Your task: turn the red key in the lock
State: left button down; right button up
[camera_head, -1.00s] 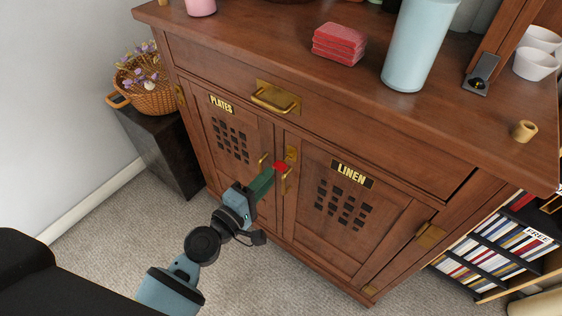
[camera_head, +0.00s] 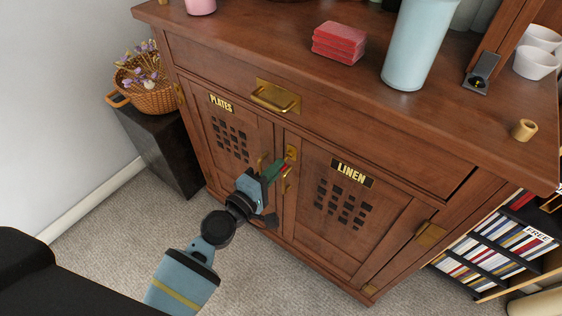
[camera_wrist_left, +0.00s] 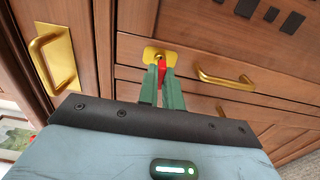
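The red key (camera_head: 284,168) sits at the brass lock plate (camera_head: 291,152) on the LINEN door of the wooden cabinet. My left gripper (camera_head: 277,170) reaches it from the lower left, its green fingers closed on the key's two sides. In the left wrist view the red key (camera_wrist_left: 161,72) shows between the fingertips (camera_wrist_left: 160,80), right in front of the brass plate (camera_wrist_left: 160,56). The fingers hide part of the key, and its exact angle in the lock is hard to tell. My right gripper is in neither view.
Brass door handles (camera_head: 262,162) lie close to the lock, and a drawer handle (camera_head: 274,98) sits above. The cabinet top holds a red stack (camera_head: 339,43) and a pale blue tumbler (camera_head: 419,45). A basket (camera_head: 149,97) on a dark stand is at left.

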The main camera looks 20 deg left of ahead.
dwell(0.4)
pick_arm(q)
jog(key=n, duration=0.3)
jog(key=shift+n, duration=0.3)
jog(key=n+p, duration=0.1)
jog(key=n, duration=0.2)
jog(key=shift+n, duration=0.3)
